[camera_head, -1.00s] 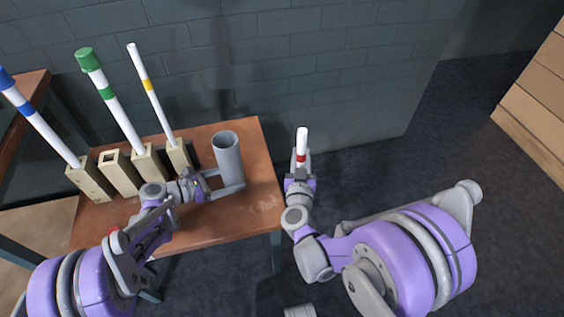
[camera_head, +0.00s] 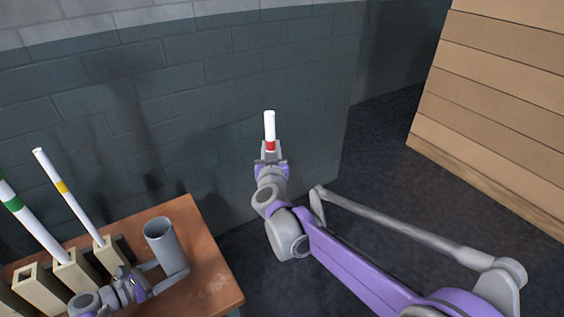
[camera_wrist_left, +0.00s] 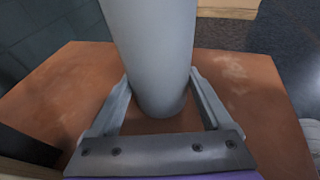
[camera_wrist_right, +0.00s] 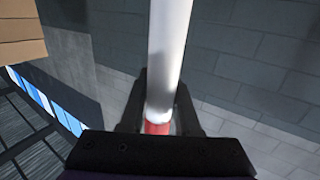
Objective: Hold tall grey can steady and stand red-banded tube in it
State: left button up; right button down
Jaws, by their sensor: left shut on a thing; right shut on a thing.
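The tall grey can (camera_head: 164,248) stands upright on the brown table in the head view. My left gripper (camera_head: 165,271) is shut on it low down, one finger on each side. The can also fills the middle of the left wrist view (camera_wrist_left: 153,50). The red-banded tube (camera_head: 269,127) is white and held nearly upright by my right gripper (camera_head: 269,153), right of the can and off the table. In the right wrist view the tube (camera_wrist_right: 168,60) rises from between the fingers, its red band at the jaws. The can's inside bottom is hidden.
Wooden holder blocks (camera_head: 75,272) stand at the table's left, with a yellow-banded tube (camera_head: 64,190) and a green-banded tube (camera_head: 25,215) in them. The brown table (camera_head: 212,284) is bare right of the can. A grey block wall (camera_head: 150,110) rises behind.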

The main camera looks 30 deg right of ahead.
jog(key=w+a+r+n+t+y, duration=0.1)
jog(key=w+a+r, duration=0.2)
jog(key=a+r, duration=0.6)
jog(key=w+a+r+n+t+y, duration=0.1)
jog(key=w+a+r, duration=0.2)
jog(key=a+r, duration=0.65)
jog(key=s+a+r+y, duration=0.1)
jog(key=s+a+r, duration=0.3)
jog(key=a+r, duration=0.3)
jog(key=s+a+r, duration=0.4)
jog(key=a+r, duration=0.1)
jog(key=a, duration=0.3)
notch_tip(320, 180, down, 22)
jog(key=shift+w, duration=0.2)
jog(key=shift+f, duration=0.95)
dwell(0.3)
jog(key=c, duration=0.5)
grip_release()
jog(key=shift+c, duration=0.2)
